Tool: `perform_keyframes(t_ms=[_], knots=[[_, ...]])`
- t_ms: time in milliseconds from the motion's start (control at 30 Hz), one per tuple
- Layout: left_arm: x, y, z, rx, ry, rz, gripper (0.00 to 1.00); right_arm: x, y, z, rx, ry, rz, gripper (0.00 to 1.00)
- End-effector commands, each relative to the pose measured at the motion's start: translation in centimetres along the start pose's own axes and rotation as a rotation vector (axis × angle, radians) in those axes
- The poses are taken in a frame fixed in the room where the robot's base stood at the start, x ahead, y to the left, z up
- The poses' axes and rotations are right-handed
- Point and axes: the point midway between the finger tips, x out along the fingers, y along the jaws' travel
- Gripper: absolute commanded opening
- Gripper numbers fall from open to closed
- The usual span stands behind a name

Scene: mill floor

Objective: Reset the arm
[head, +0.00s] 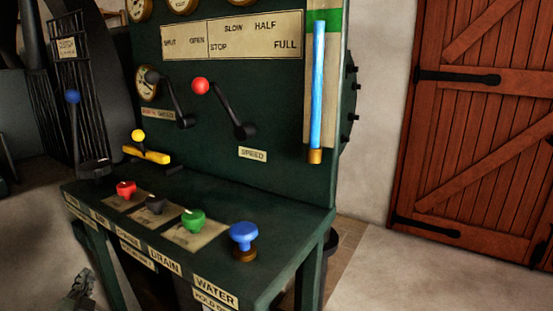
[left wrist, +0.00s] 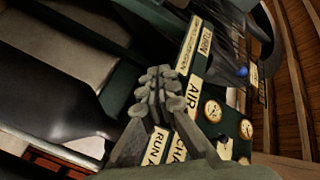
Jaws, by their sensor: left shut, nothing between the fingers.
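My left gripper (head: 82,287) shows small at the bottom left of the head view, below the front edge of the green control desk (head: 290,215) and apart from its knobs. In the left wrist view the left gripper (left wrist: 160,85) has its fingers together, with nothing between them. Behind the fingers are labels such as AIR and RUN and several gauges. My right gripper is in neither view.
The desk carries a red knob (head: 126,188), a black knob (head: 154,204), a green knob (head: 193,221) and a blue knob (head: 243,235). Levers with red (head: 201,86), yellow (head: 138,135) and blue (head: 72,96) balls stand up. A wooden door (head: 480,130) is at right, with clear floor before it.

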Motion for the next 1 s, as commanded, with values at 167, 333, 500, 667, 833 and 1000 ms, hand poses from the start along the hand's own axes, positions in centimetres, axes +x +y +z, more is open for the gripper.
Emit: perform_keyframes(t_ms=[167,333,500,667,833,1000], knots=[[-7.2,8.7,8.2,-0.129,-0.351,0.203,0.0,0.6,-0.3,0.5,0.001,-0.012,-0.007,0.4],[-16.2,16.3,12.9,-0.192,-0.632,0.444,0.0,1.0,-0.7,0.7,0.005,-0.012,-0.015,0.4],[-24.4,21.3,14.5,-0.222,-0.818,0.661,0.0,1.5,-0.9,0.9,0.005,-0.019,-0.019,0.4],[-28.4,23.3,14.7,-0.231,-0.896,0.772,0.0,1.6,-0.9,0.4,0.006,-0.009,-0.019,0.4],[-29.2,23.7,14.7,-0.232,-0.911,0.794,0.0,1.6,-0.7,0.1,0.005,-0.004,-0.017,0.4],[-29.2,23.7,14.7,-0.232,-0.909,0.792,0.0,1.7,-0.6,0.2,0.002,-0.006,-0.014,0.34]])
